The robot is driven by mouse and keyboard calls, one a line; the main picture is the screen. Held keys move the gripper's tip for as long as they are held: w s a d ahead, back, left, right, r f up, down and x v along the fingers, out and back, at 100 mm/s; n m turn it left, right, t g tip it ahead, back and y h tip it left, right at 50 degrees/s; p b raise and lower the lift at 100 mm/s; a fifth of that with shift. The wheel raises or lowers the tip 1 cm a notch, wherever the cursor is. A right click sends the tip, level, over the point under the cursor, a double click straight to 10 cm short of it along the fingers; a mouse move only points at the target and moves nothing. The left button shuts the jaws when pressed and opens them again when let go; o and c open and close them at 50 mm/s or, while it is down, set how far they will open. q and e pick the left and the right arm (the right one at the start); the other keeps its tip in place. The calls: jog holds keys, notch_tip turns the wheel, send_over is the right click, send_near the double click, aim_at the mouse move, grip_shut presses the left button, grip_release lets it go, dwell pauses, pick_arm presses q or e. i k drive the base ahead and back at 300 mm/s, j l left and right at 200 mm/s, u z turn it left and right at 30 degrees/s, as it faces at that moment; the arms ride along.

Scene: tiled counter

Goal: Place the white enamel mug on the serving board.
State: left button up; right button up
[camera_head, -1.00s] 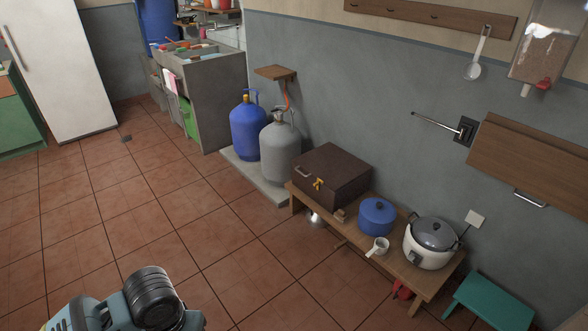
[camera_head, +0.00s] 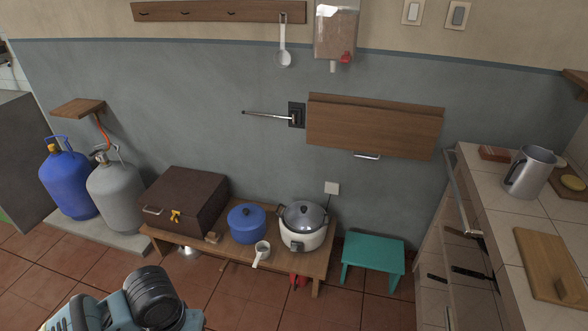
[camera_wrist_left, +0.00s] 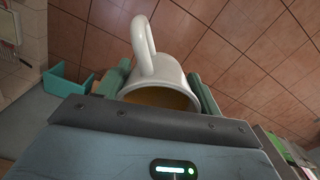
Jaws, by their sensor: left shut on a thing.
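The white enamel mug (camera_wrist_left: 180,65) fills the middle of the left wrist view, its handle toward the camera's top and its open mouth partly visible. My left gripper (camera_wrist_left: 158,88) is shut on it, with a green finger on each side. In the head view only part of my arm shows at the lower left; the mug and fingers are out of sight. My right gripper is not in view.
A low bench with a blue pot (camera_head: 247,223), a rice cooker (camera_head: 303,226) and a brown box (camera_head: 185,202) lines the wall. A teal stool (camera_head: 373,258) stands before the counter. The foreground floor is clear.

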aim_at(549, 258)
jog(key=i+z, duration=0.1)
jog(key=z, duration=0.35)
jog(key=i+j+z, duration=0.1)
jog(key=z, duration=0.35)
jog(key=j+z, duration=0.15)
jog(key=z, duration=0.3)
jog(key=i+j+z, duration=0.15)
jog(key=z, duration=0.3)
jog(key=j+z, duration=0.2)
jog(key=z, duration=0.25)
jog(key=i+j+z, duration=0.1)
jog(key=j+z, duration=0.15)
jog(key=z, duration=0.2)
jog(key=j+z, duration=0.25)
jog(key=z, duration=0.2)
